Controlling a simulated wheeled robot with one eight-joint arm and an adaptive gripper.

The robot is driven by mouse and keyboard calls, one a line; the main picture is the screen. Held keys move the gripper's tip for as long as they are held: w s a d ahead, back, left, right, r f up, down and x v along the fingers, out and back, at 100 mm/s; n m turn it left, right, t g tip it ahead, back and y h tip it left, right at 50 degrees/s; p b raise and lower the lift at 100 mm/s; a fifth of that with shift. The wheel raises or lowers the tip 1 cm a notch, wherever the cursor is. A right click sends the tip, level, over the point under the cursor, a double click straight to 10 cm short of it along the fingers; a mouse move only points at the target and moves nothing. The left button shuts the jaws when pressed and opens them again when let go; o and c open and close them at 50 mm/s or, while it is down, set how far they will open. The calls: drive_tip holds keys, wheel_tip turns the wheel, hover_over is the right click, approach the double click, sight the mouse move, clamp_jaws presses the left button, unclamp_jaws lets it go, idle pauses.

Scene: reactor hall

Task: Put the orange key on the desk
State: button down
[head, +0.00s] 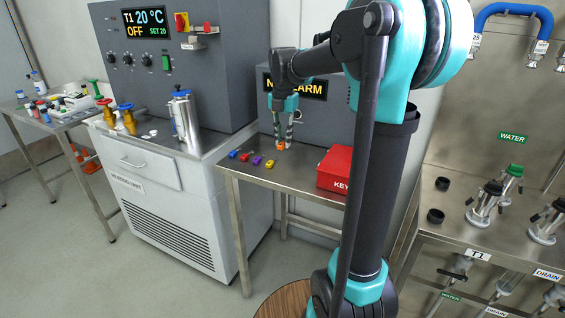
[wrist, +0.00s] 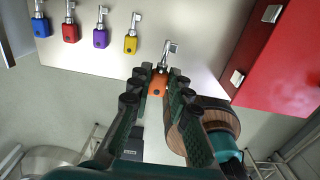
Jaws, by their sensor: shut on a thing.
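The orange key (wrist: 158,86) has an orange head and a silver shaft pointing away from my gripper (wrist: 158,82). The fingertips are closed around its orange head. In the head view, my gripper (head: 283,141) points down over the steel desk (head: 300,168), with a bit of the orange key (head: 281,146) at its tips. The key is at or just above the desk top; I cannot tell whether it touches. In the wrist view, the pale desk top (wrist: 200,20) fills the upper part.
Blue (head: 233,154), red (head: 245,156), purple (head: 257,160) and yellow (head: 270,164) keys lie in a row on the desk, left of my gripper. A red key box (head: 334,168) stands at the right. A grey alarm cabinet (head: 318,110) rises behind.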

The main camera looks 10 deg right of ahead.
sight(283, 170)
wheel_tip(283, 170, down, 9)
drive_tip(key=shift+f, duration=0.15)
idle(0.4)
drive_tip(key=shift+f, duration=0.15)
drive_tip(key=c, duration=1.4)
unclamp_jaws()
wheel_tip(283, 170, up, 12)
drive_tip(key=shift+r, duration=0.2)
